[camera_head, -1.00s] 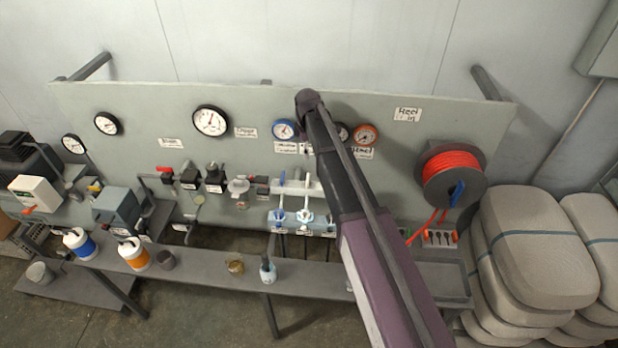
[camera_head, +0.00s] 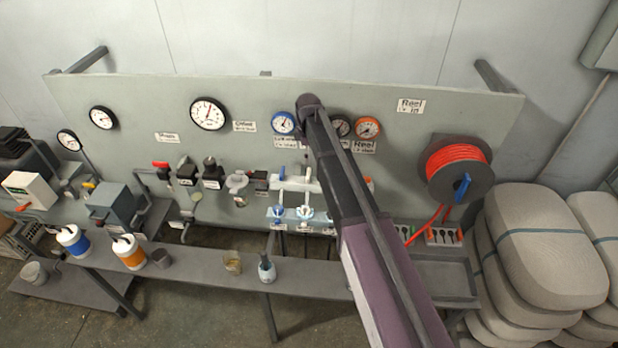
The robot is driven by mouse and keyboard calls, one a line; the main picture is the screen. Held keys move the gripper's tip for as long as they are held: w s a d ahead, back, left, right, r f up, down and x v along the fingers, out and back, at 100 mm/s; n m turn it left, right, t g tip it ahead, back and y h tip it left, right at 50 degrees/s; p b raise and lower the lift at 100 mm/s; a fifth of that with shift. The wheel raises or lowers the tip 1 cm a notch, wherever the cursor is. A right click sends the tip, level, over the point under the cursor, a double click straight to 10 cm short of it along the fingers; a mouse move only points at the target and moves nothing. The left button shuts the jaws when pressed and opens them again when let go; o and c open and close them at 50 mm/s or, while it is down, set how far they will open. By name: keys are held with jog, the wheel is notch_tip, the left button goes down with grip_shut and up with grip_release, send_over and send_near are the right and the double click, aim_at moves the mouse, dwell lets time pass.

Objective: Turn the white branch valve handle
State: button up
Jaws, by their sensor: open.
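The white branch valve handle (camera_head: 305,212) is small in the camera_head view. It sits on a light blue manifold low on the middle of the panel, just left of my arm. A blue handle (camera_head: 279,212) is beside it on the left.
A grey bench (camera_head: 200,262) runs below the panel (camera_head: 330,90), with a glass jar (camera_head: 233,262) and a small bottle (camera_head: 266,268) on it. A red hose reel (camera_head: 457,168) is at the right, near stacked sacks (camera_head: 545,235).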

aim_at(308, 173)
jog(key=shift+f+b, duration=4.15)
jog(key=shift+f, duration=0.3)
jog(key=c, duration=0.8)
